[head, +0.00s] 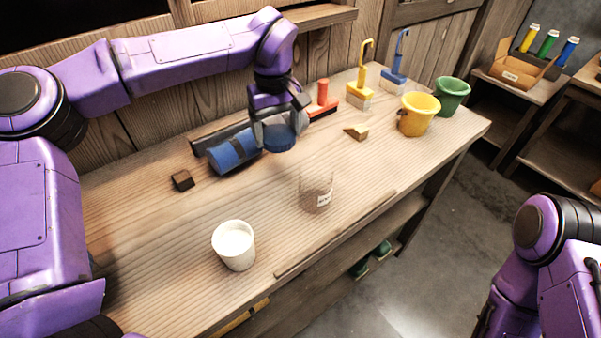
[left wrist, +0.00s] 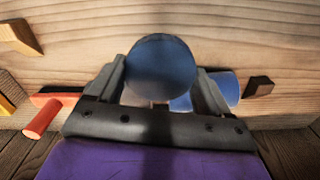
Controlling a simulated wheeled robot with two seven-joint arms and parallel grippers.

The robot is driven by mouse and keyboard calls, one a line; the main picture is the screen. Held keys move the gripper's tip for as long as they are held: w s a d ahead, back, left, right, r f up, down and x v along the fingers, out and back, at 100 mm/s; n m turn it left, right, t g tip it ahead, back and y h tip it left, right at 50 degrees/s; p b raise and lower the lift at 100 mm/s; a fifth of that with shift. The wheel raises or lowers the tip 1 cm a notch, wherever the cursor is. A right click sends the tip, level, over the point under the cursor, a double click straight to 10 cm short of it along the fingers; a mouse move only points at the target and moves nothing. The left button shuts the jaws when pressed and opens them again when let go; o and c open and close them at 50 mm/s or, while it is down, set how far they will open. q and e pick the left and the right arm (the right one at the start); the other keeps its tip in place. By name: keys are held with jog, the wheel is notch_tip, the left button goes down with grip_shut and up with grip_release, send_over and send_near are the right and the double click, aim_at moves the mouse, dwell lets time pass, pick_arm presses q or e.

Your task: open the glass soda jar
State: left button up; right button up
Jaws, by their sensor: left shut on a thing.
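The glass soda jar (head: 317,188) stands upright on the wooden table, near its front edge. It is clear, carries a small white label, and shows no lid on top. My left gripper (head: 281,136) is shut on a round blue lid (head: 279,140), held behind and to the left of the jar, apart from it. In the left wrist view, the blue lid (left wrist: 162,68) sits between the two fingers of my left gripper (left wrist: 161,90). My right gripper is out of view; only part of my right arm shows at the lower right.
A white cup (head: 235,250) with white contents stands front left of the jar. A blue roll (head: 233,150) and a dark block (head: 182,180) lie behind. An orange-handled tool (head: 323,95), brushes, a yellow bucket (head: 417,116) and a green bucket (head: 451,97) stand farther right.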

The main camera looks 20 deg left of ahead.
aim_at(293, 136)
pick_arm(q)
jog(key=n, duration=0.3)
jog(key=shift+w+d+r, duration=0.1)
jog(key=shift+d+r, duration=0.15)
jog(key=shift+d, duration=0.05)
jog(key=n, duration=0.2)
jog(key=shift+d+r+n+p, duration=0.15)
jog(key=shift+d+n+p, duration=0.15)
jog(key=shift+n+p, duration=0.1)
jog(key=n, duration=0.2)
jog(key=d+n, duration=0.1)
jog(key=n, duration=0.2)
jog(key=shift+d+r+n+p, duration=0.15)
jog(key=shift+r+n+p, duration=0.15)
jog(key=shift+n+p, duration=0.1)
jog(key=n, duration=0.2)
jog(key=d+n, duration=0.1)
jog(key=n, duration=0.2)
jog(key=shift+r+n+p, duration=0.15)
jog(key=shift+n+p, duration=0.15)
jog(key=shift+p, duration=0.1)
jog(key=f+n+p, duration=0.1)
jog(key=f+n, duration=0.1)
jog(key=f, duration=0.1)
jog(key=d+f+n+p, duration=0.1)
jog(key=f+n, duration=0.2)
jog(key=f+n+p, duration=0.1)
jog(key=f+n, duration=0.2)
jog(key=shift+d+f, duration=0.25)
jog(key=shift+f, duration=0.15)
